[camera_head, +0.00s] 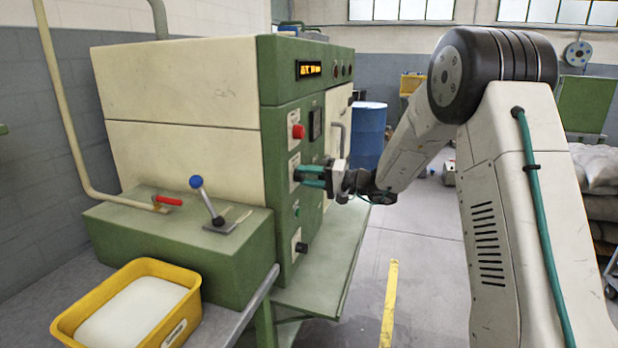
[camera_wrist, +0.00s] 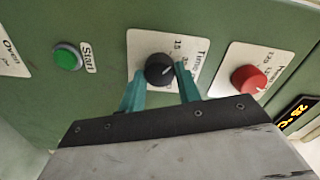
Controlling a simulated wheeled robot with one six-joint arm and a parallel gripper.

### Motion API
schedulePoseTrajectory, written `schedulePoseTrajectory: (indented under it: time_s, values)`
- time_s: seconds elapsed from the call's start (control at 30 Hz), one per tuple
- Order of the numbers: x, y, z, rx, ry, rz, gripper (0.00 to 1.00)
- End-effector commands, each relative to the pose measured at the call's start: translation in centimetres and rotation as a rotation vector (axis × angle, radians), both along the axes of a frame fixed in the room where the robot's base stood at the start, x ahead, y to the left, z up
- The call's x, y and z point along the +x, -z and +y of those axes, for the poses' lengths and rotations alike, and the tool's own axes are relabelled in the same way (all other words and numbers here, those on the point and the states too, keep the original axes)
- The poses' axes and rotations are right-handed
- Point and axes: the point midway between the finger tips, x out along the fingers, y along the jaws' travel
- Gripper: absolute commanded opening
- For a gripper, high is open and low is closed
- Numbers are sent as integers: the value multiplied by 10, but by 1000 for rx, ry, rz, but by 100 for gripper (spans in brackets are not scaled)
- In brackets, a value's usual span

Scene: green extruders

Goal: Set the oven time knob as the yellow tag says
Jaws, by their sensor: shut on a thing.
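The black time knob (camera_wrist: 158,69) sits on a white dial plate (camera_wrist: 140,47) marked "Time" in the wrist view. Its white pointer line aims up and right in that view; a 15 is legible, other marks are partly covered. My gripper (camera_wrist: 160,78) has its two teal fingers on either side of the knob, shut on it. In the head view my gripper (camera_head: 311,176) reaches the front panel of the green and cream oven (camera_head: 283,140) from the right; the knob is mostly hidden there. I cannot make out a yellow tag in either view.
A red knob (camera_wrist: 248,79) and green Start button (camera_wrist: 67,57) flank the time knob. An orange display (camera_wrist: 297,115) is near the red knob. A blue-tipped lever (camera_head: 205,200) and yellow bin (camera_head: 66,318) stand left. A green shelf (camera_head: 325,270) juts out below.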

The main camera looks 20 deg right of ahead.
Motion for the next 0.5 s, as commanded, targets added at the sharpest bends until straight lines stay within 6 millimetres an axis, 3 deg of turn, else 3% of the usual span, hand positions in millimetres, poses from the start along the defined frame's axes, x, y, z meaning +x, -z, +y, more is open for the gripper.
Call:
schedulePoseTrajectory:
  time_s: [0.5]
  values:
    - [-1, 2, 0, -111, -1, -145, 11]
